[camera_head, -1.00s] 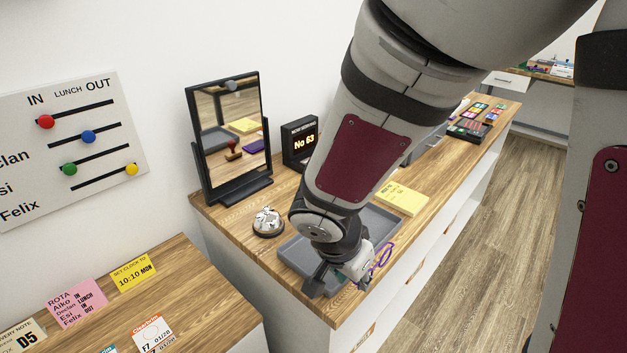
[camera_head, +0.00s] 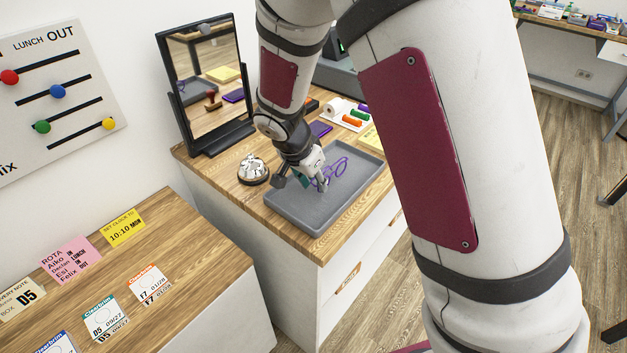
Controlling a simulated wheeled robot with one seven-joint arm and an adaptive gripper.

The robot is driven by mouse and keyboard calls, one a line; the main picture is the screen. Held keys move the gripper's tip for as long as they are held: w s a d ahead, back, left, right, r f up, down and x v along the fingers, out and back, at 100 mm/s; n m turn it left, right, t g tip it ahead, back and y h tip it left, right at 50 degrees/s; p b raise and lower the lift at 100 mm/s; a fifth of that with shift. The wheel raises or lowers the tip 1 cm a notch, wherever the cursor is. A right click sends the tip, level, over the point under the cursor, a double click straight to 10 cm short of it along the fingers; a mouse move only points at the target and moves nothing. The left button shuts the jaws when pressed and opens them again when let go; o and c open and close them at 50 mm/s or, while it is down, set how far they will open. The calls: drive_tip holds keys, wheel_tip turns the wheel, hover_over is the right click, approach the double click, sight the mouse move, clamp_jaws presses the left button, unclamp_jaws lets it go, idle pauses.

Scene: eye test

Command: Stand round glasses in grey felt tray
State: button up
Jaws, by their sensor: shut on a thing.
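The round glasses (camera_head: 341,167) have thin purple frames and show at the fingertips of my gripper (camera_head: 322,182). My gripper is shut on them and points down over the grey felt tray (camera_head: 293,209). The tray is shallow and rectangular, on the wooden counter near its front edge. The glasses appear over the inside of the tray; I cannot tell whether they touch its floor. The fingers hide part of the glasses, and the arm hides the tray's back left part.
A silver desk bell (camera_head: 253,170) stands left of the tray, with a black-framed mirror (camera_head: 205,85) behind it. A purple pad (camera_head: 320,128) and a yellow pad (camera_head: 371,139) lie behind the tray. A lower wooden top with cards (camera_head: 104,318) is at front left.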

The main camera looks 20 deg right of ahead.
drive_tip(key=shift+f, duration=0.5)
drive_tip(key=shift+f, duration=0.15)
drive_tip(key=o, duration=0.9)
drive_tip(key=v, duration=1.1)
drive_tip(key=s+d+r+n+y, duration=0.2)
drive_tip(key=s+d+r+n, duration=0.3)
drive_tip(key=s+r, duration=0.55)
drive_tip(key=shift+s+d+r+n+t+y, duration=0.35)
drive_tip(key=shift+s+d+r+n, duration=0.45)
drive_tip(key=shift+s, duration=1.5)
drive_tip(key=shift+s+d+r+n+t+y, duration=0.35)
drive_tip(key=shift+s+n, duration=0.8)
drive_tip(key=shift+s, duration=1.1)
drive_tip(key=shift+s+d+r+n+t+y, duration=0.25)
drive_tip(key=shift+s+d+r+n, duration=0.55)
drive_tip(key=shift+s, duration=1.5)
